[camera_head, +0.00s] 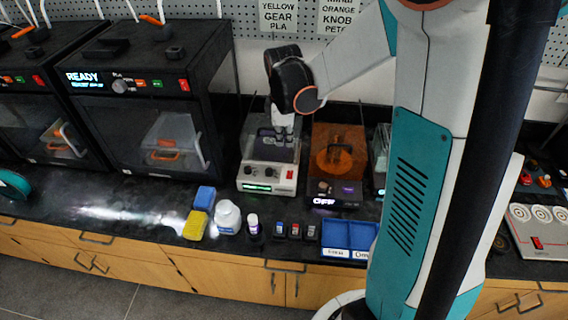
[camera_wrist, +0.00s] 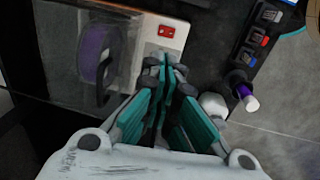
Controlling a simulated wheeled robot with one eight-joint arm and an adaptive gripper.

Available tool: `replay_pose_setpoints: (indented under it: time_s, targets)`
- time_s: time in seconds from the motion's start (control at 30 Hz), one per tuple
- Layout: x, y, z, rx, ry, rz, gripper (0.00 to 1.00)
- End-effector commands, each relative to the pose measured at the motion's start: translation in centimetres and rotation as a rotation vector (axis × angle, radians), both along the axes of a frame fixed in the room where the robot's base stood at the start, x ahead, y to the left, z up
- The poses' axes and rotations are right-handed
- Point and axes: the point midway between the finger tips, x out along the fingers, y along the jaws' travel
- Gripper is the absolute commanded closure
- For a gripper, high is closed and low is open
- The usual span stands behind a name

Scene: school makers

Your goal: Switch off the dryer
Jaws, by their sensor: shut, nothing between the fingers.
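A white filament dryer (camera_head: 266,178) stands on the black counter, with a clear lid, a lit green display, knobs and a red switch (camera_head: 290,174) on its front panel. In the wrist view, the dryer's white panel (camera_wrist: 150,28) shows the red switch (camera_wrist: 167,31) and a purple spool (camera_wrist: 97,55) under the lid. My gripper (camera_head: 284,136) is shut and empty. It points down over the dryer, hiding part of its top. In the wrist view, my gripper's tips (camera_wrist: 165,66) are by the panel, a little below the switch; contact cannot be told.
An orange-lidded dryer (camera_head: 337,160) with an OFF display stands close on the right. Black printers (camera_head: 150,95) stand on the left. A white bottle (camera_head: 228,217), a purple-labelled bottle (camera_head: 253,225), sponges (camera_head: 196,225) and blue trays (camera_head: 348,236) line the counter front.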

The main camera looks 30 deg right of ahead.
Motion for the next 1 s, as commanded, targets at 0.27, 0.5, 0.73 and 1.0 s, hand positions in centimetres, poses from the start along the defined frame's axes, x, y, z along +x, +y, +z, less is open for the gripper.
replay_pose_setpoints:
  time_s: [0.27,0.5,0.73,1.0]
  targets:
    - [0.3,-0.2,-2.5,0.0,0.0,-0.001,1.0]
    - [0.8,-0.5,-7.3,0.0,0.0,-0.001,1.0]
    - [1.2,-0.7,-11.4,0.0,-0.001,-0.001,1.0]
    - [1.4,-0.9,-13.7,0.001,-0.001,-0.001,1.0]
